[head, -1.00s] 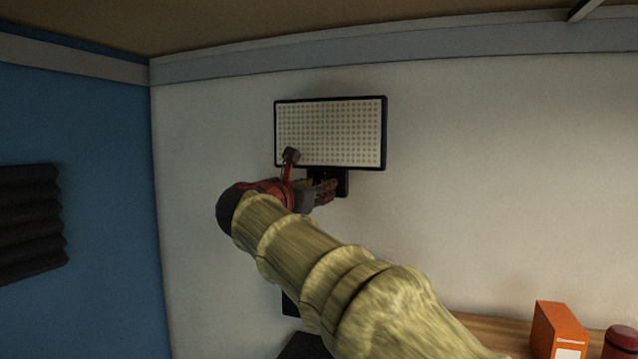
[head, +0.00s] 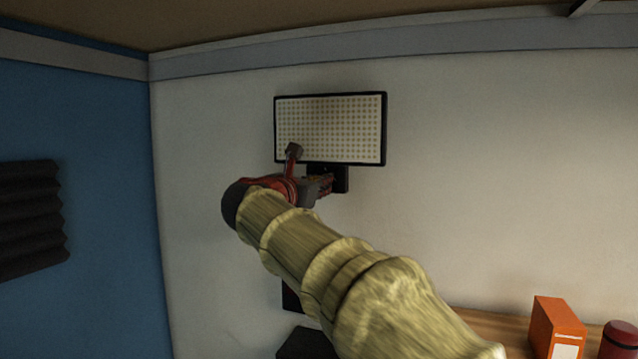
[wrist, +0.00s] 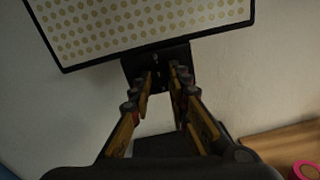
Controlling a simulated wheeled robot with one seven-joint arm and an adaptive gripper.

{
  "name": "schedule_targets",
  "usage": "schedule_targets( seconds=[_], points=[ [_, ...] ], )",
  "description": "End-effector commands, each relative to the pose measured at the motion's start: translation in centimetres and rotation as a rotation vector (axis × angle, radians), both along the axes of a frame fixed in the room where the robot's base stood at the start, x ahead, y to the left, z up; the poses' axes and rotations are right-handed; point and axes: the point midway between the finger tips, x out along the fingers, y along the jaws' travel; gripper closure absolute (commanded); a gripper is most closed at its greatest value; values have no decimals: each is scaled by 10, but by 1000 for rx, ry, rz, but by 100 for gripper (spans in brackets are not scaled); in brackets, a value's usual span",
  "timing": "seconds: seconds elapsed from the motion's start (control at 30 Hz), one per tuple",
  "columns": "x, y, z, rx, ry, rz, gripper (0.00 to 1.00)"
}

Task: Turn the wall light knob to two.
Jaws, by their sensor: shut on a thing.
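The wall light is a black-framed panel (head: 330,128) with a grid of pale dots, fixed to the wall; its lower part also fills the top of the wrist view (wrist: 130,22). Below it hangs a small black control box (head: 342,180), also in the wrist view (wrist: 184,56). My gripper (head: 328,182) is at the front of this box, reaching in from the left in the head view. In the wrist view its two fingers (wrist: 163,80) come together at the box, shut on the small dark knob. The knob is mostly hidden between the fingertips, and its setting cannot be read.
A wooden surface (head: 490,325) at lower right holds an orange box (head: 556,328) and a dark red container (head: 618,342). A pink ring (wrist: 304,170) shows at the wrist view's lower right. Dark ridged foam (head: 30,220) is on the blue left wall. The wall right of the light is clear.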

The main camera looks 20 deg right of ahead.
Motion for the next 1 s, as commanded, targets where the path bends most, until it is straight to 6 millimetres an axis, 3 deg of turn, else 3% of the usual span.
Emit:
schedule_targets(
  seconds=[0.53,1.0],
  points=[
    [0,0,-1,39,-39,0,100],
    [0,0,-2,297,-302,0,100]
  ],
)
